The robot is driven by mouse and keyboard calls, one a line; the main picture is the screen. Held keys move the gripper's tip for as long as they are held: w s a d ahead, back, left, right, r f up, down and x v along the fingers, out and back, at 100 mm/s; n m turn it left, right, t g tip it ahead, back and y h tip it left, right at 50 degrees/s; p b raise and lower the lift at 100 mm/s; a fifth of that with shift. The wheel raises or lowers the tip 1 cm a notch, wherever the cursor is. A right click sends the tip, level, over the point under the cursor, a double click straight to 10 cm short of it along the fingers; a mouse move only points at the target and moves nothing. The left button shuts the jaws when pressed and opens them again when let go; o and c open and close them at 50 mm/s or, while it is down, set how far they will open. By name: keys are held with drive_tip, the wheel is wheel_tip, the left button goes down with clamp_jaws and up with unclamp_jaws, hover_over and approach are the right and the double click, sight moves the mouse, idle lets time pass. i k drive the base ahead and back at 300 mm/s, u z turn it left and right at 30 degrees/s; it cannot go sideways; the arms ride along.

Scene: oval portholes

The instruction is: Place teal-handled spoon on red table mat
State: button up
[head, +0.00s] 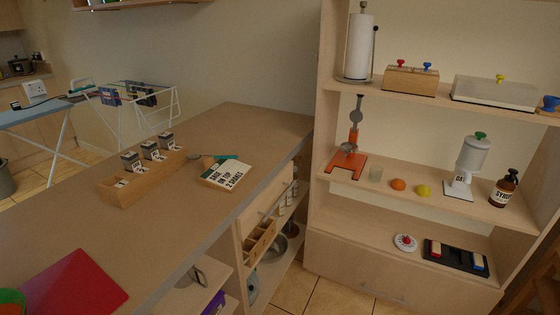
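The spoon and mat are well apart. My gripper is not in view.
A green object (10,299) sits at the mat's left. The counter (165,235) between block and mat is clear. Shelves stand right.

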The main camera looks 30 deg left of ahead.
sight(83, 281)
drive_tip(key=z, duration=0.2)
drive_tip(key=i, duration=0.55)
drive_tip(key=u, duration=0.4)
drive_tip(key=i, duration=1.05)
drive_tip(key=u, duration=1.5)
drive_tip(key=i, duration=0.7)
drive_tip(key=u, duration=0.75)
